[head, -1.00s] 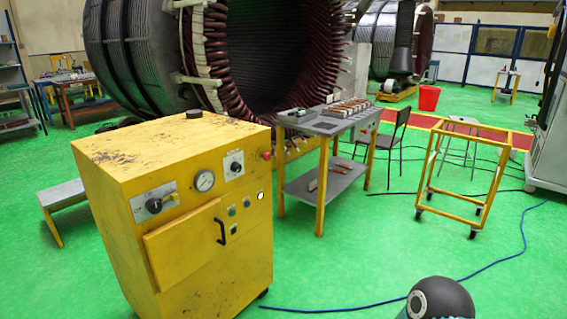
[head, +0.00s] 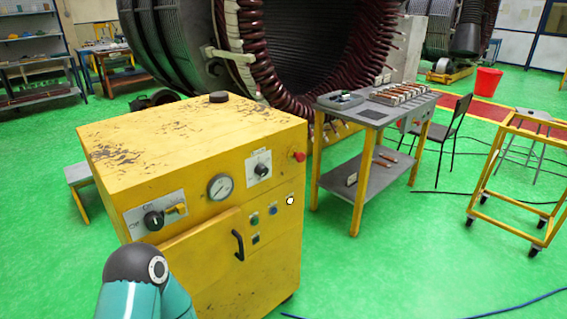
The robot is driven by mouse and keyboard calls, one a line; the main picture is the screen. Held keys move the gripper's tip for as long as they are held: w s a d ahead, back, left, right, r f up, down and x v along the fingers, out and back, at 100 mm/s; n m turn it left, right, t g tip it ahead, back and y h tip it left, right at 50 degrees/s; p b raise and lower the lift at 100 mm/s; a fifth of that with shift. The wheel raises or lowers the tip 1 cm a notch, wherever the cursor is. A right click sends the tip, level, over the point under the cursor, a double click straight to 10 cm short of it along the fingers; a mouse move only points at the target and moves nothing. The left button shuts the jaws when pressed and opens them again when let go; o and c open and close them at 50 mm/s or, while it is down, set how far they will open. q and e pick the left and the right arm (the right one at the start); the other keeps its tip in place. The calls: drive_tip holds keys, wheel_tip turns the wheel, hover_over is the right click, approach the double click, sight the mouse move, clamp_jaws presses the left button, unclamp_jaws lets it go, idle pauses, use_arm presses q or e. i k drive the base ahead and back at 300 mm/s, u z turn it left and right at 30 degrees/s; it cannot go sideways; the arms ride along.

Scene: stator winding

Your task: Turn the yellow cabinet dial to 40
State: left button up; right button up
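The yellow cabinet (head: 270,225) stands in front of me, left of centre in the head view. A dark dial knob (head: 261,170) sits on a white plate at the upper right of its front. The plate's scale markings are too small to read. A second knob (head: 153,219) sits on a plate with OFF and ON lettering at the left of the front. Neither gripper is in view. A teal link of my own arm with a dark cap shows low at the left and covers part of the cabinet's lower front.
The cabinet front also carries a round gauge (head: 220,187), a red button (head: 299,157) and a black door handle (head: 238,245). A grey-topped table (head: 345,112) stands to the right behind it, with a chair (head: 447,135) and a yellow trolley (head: 510,185) beyond.

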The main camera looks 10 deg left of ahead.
sight(260, 169)
drive_tip(key=u, duration=0.15)
drive_tip(key=i, duration=0.85)
drive_tip(key=u, duration=0.55)
